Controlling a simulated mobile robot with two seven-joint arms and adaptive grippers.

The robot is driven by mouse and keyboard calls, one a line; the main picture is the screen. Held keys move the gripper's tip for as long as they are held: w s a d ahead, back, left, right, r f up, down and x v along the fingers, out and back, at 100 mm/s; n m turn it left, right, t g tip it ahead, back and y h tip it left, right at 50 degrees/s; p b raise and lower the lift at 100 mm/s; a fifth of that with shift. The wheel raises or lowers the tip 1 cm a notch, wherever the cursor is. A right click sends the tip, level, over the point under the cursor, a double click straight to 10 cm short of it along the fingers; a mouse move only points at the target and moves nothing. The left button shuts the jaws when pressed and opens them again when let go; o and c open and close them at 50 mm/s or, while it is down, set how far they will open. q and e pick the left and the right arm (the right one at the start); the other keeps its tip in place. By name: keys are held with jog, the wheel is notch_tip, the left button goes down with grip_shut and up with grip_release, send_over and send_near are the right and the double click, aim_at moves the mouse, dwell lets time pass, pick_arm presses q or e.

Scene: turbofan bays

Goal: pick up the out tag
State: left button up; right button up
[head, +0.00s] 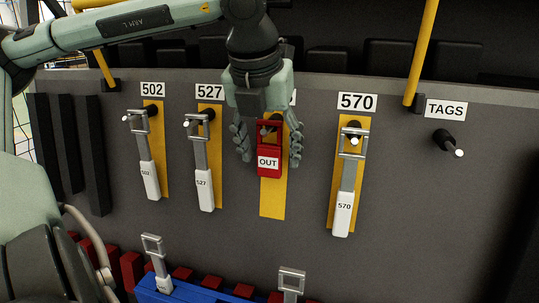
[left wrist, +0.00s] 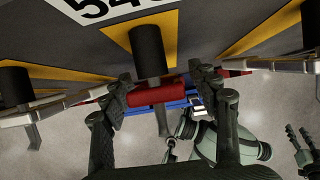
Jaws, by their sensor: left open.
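The red out tag (head: 268,163), with a white OUT label, hangs on a peg over a yellow strip between the 527 and 570 places. In the left wrist view the tag (left wrist: 158,93) shows as a red bar below the dark peg (left wrist: 150,50). My left gripper (head: 268,150) is open, pointing down, with one finger on each side of the tag. In the left wrist view its fingers (left wrist: 162,88) stand at either end of the red bar, and I cannot tell whether they touch it. Dark fingers at the right edge there look like my right gripper (left wrist: 302,145).
White tags hang on the pegs beside it: 502 (head: 150,180), 527 (head: 204,185) and 570 (head: 343,212). The TAGS peg (head: 448,142) at the right is empty. A blue bin (head: 190,292) with metal-looped tags is below. Yellow bars (head: 422,52) stand near the panel top.

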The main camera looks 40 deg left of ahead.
pick_arm(q)
jog(key=shift+c, duration=0.2)
jog(key=c, duration=1.1)
jog(key=shift+r, duration=0.1)
jog(key=shift+r, duration=0.55)
jog(key=s+d+b, duration=0.2)
jog(key=s+d, duration=0.2)
jog(key=s, duration=0.4)
jog(key=s+d+b, duration=0.2)
jog(key=s+d, duration=0.2)
jog(key=s, duration=0.3)
jog(key=shift+s+d, duration=0.35)
jog(key=shift+s, duration=0.05)
pick_arm(e)
jog(key=w+a+r+t+y, duration=0.3)
jog(key=w+a+r+t, duration=0.2)
jog(key=a+r, duration=0.2)
jog(key=w+a+r+n+t+y, duration=0.1)
jog(key=w+a+r+t+y, duration=0.2)
jog(key=w+a+r+t, duration=0.2)
notch_tip(320, 180, up, 4)
jog(key=shift+w+a+f+n+t, duration=0.1)
jog(key=shift+w+a+n+t, duration=0.25)
jog(key=shift+a, duration=0.8)
